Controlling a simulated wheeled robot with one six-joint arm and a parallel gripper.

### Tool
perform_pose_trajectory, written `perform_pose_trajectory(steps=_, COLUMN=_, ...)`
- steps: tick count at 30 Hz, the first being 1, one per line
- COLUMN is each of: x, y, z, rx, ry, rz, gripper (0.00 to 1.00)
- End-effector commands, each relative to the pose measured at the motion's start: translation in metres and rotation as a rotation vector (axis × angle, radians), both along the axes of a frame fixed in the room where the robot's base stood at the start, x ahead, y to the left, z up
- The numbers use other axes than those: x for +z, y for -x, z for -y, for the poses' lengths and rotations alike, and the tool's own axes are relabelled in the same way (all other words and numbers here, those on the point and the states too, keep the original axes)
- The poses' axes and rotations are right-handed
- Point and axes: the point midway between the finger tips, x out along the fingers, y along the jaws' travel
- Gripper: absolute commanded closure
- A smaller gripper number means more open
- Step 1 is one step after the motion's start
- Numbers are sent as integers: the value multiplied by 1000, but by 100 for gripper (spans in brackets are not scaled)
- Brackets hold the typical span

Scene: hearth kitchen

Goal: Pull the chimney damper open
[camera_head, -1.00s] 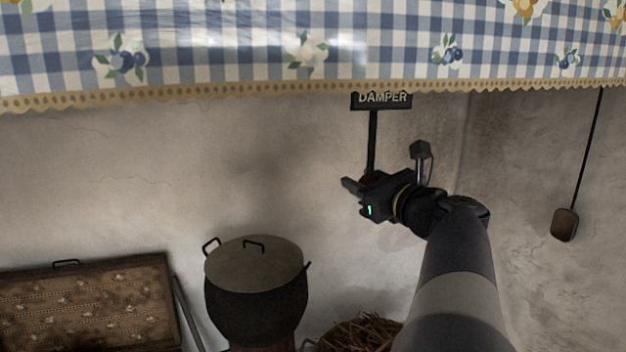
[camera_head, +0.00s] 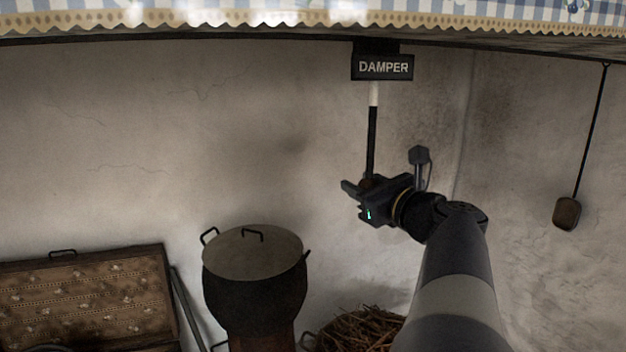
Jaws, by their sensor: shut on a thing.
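The damper sign (camera_head: 384,67) hangs under the hood's edge in the head view. Below it the damper rod (camera_head: 372,135) runs straight down, black with a white section at its top just under the sign. My gripper (camera_head: 358,190) is at the lower end of the rod, shut on it. The rod's end, with any handle there, is mostly hidden by the fingers.
A checked cloth valance (camera_head: 250,14) crosses the top. A lidded black pot (camera_head: 254,285) stands at lower middle, a basket of sticks (camera_head: 360,330) right of it, and an open patterned chest (camera_head: 85,300) at left. A weight hangs on a cord (camera_head: 567,213) at right.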

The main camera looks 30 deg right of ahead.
Motion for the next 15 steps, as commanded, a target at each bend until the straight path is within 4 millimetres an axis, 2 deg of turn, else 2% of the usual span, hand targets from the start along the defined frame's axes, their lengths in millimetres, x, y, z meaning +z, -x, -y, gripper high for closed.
perform_pose_trajectory(steps=1, x=-15, y=0, z=0, rx=1, ry=-3, rz=-2, gripper=100)
perform_pose_trajectory(steps=3, x=-21, y=0, z=0, rx=1, ry=-2, rz=-2, gripper=100)
perform_pose_trajectory(steps=14, x=-25, y=0, z=0, rx=1, ry=-4, rz=-8, gripper=100)
perform_pose_trajectory(steps=15, x=-26, y=0, z=0, rx=1, ry=-4, rz=-8, gripper=61)
